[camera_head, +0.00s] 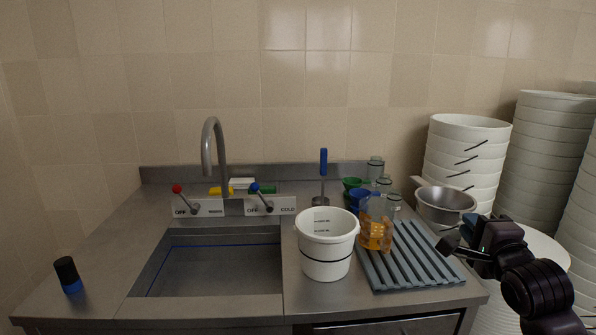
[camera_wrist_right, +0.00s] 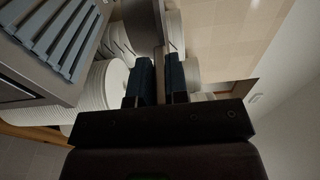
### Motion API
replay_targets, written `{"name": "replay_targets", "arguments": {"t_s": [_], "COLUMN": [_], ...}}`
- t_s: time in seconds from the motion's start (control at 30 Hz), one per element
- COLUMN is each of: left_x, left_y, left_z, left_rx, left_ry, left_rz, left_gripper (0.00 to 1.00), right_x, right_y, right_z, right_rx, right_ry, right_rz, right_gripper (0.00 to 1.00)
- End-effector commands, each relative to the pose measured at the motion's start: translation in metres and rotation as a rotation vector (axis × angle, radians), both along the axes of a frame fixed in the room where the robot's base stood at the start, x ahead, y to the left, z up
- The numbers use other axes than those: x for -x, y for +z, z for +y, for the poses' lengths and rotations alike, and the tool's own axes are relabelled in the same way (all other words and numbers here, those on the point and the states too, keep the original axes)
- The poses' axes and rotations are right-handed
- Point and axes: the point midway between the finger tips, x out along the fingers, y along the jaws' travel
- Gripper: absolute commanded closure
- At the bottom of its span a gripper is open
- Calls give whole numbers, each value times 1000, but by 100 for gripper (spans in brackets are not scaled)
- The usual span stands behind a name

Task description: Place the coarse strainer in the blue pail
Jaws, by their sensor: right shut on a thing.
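A grey metal bowl-shaped vessel (camera_head: 446,199), likely the coarse strainer, is at the right end of the counter, in front of the white pails; I cannot make out a mesh. My right gripper (camera_head: 454,244) is just below and right of it. In the right wrist view its fingers (camera_wrist_right: 161,82) are closed on a grey metal part (camera_wrist_right: 145,28), apparently of this vessel. No large blue pail shows. A small blue cup-like vessel (camera_head: 360,198) stands behind the rack, partly hidden by an orange-filled clear jug (camera_head: 375,232). My left gripper is out of view.
A white pail (camera_head: 327,257) stands between the sink (camera_head: 215,267) and the grey ribbed rack (camera_head: 412,262). Tall stacks of white pails (camera_head: 465,150) stand at the right. The left counter is mostly free.

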Motion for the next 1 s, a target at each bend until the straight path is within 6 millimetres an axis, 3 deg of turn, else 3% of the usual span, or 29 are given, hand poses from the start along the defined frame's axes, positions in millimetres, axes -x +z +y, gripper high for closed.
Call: {"name": "replay_targets", "arguments": {"t_s": [0.23,0.6,0.8,1.0], "left_x": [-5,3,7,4], "left_y": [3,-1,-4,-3], "left_z": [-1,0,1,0], "left_rx": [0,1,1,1], "left_ry": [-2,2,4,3], "left_rz": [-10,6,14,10], "left_gripper": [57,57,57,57], "right_x": [17,76,100,111], "right_y": [-32,-118,-153,-169], "right_z": [35,103,120,121], "right_rx": [-7,-7,-2,0], "right_ry": [32,41,21,4], "right_rz": [0,4,1,-2], "right_gripper": [100,100,100,100]}}
